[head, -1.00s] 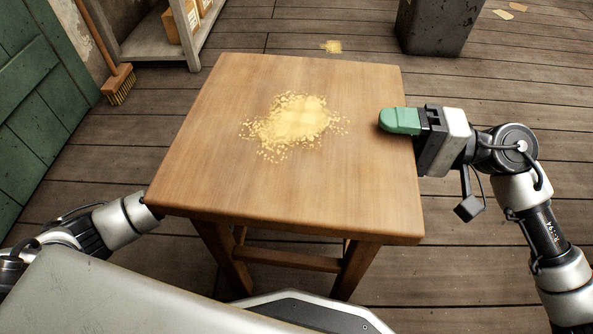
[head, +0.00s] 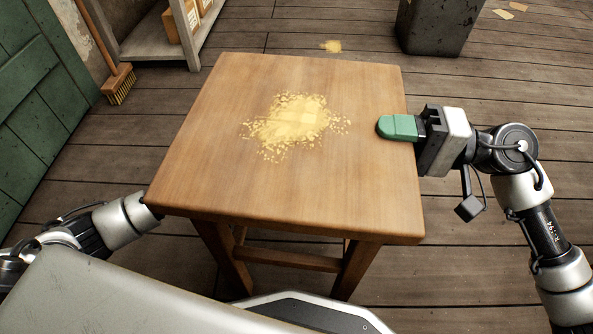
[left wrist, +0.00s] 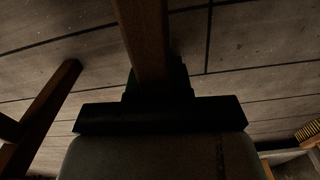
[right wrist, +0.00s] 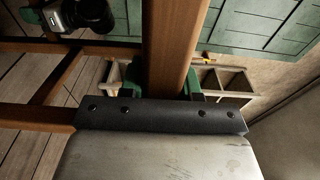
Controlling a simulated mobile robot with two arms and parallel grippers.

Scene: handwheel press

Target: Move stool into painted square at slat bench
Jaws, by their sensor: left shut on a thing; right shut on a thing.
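The wooden stool (head: 200,160) stands right in front of me in the head view, with a square brown top and a patch of yellow specks on it. My right gripper (head: 398,126) is at the stool's right edge, its green finger lying over the top. In the right wrist view its jaws close around the stool's edge (right wrist: 172,40). My left arm reaches the stool's near left corner, where the top hides the fingers. In the left wrist view my left gripper (left wrist: 158,85) is shut on the stool's edge (left wrist: 143,35). I see no painted square or slat bench.
A grey bin (head: 436,28) stands at the back right. A shelf (head: 160,42) with boxes and a broom (head: 118,84) are at the back left. A green door (head: 40,110) is at the left. The plank floor right of the stool looks clear.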

